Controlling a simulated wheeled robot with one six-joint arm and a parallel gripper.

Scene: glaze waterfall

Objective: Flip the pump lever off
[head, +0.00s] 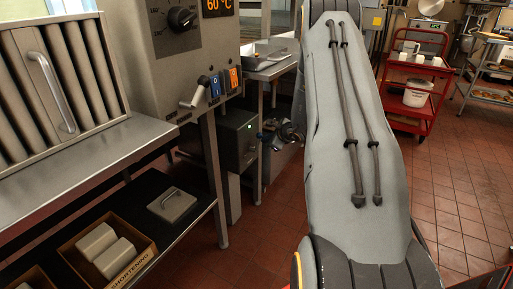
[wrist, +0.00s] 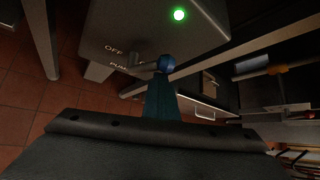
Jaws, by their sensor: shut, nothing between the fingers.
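The pump box (head: 238,140) is a grey box low beneath the counter in the head view, with a lit green lamp (head: 259,135). In the wrist view the pump box (wrist: 150,30) fills the top, with "OFF" and "PUMP" lettering at its lower left and the green lamp (wrist: 179,15) lit. My gripper (wrist: 163,92) is shut and empty, its bluish fingers pointing at the box's lower edge. It also shows just right of the box in the head view (head: 275,141).
A control panel (head: 180,50) with a crank handle (head: 195,93) and blue and orange switches stands above the box. Counter legs (head: 214,180) are close to its left. A red cart (head: 420,95) stands at the back right. The tiled floor (head: 265,230) is open in front.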

